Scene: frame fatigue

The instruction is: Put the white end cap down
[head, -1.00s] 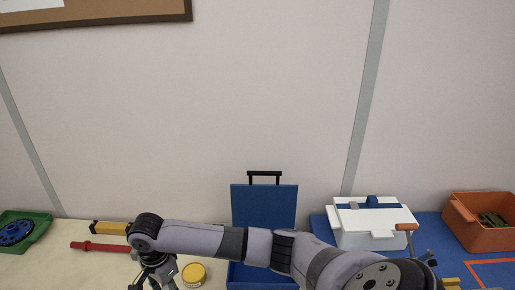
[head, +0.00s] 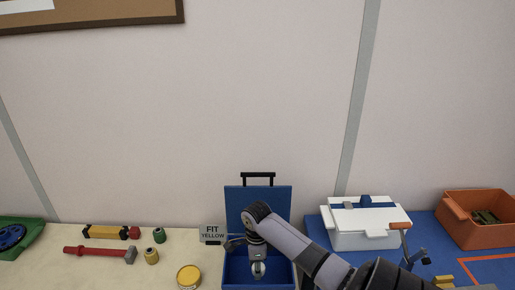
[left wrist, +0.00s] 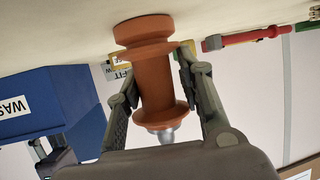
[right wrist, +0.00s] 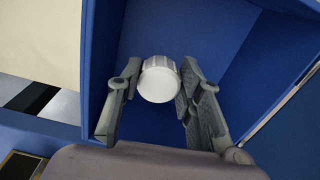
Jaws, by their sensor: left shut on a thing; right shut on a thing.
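The white end cap (right wrist: 158,80) is between the fingers of my right gripper (right wrist: 152,88), which is shut on it. In the right wrist view it is inside the open blue box (right wrist: 190,28), with blue walls around it. In the head view my right gripper (head: 258,268) points down into the blue box (head: 258,200), in front of its raised lid. Whether the cap touches the box floor is unclear. My left gripper (left wrist: 158,90) is shut on an orange-brown spool-shaped piece (left wrist: 155,75), close to the pale tabletop; it is outside the head view.
A "FIT YELLOW" sign (head: 212,234) stands just left of the box. A yellow tin (head: 188,277), a red-handled hammer (head: 95,252) and small green and yellow pieces lie farther left. A white case (head: 367,228) and an orange bin (head: 478,222) stand on the right.

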